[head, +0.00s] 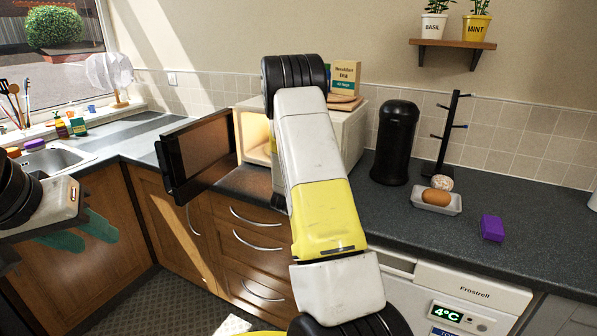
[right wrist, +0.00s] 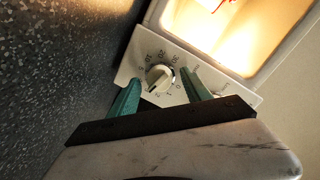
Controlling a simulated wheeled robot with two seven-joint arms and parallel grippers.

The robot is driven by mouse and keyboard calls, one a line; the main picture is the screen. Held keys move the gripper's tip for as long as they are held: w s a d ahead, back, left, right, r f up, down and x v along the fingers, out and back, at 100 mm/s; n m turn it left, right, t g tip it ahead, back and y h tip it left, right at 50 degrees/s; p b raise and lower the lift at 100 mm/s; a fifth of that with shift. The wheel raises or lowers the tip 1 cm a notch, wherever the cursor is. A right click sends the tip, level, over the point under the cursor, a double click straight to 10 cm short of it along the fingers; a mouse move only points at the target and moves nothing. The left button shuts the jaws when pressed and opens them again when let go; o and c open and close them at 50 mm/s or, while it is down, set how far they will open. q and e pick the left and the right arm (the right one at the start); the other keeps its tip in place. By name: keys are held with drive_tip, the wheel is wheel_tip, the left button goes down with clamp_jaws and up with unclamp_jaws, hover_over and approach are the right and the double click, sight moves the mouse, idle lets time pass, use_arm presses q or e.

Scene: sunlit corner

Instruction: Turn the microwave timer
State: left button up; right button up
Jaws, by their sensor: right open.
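The cream microwave (head: 349,128) stands on the counter with its dark door (head: 207,147) swung open to the left and its inside lit. In the right wrist view, the round timer knob (right wrist: 158,79) sits on a pale panel with numbers around it, beside the lit opening (right wrist: 205,25). My right gripper (right wrist: 160,77) is open, with one green finger on each side of the knob; contact cannot be told. In the head view my right arm hides this gripper and the knob. My left gripper (head: 88,233) is open and empty at the left, in front of the cabinets.
A box and a wooden board (head: 344,101) lie on the microwave. To the right stand a black canister (head: 396,143), a mug tree (head: 446,137), a white tray (head: 421,204) with a brown item, and a purple block (head: 492,228). A sink (head: 62,156) is at left.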

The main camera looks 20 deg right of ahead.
drive_tip(key=shift+v, duration=3.9)
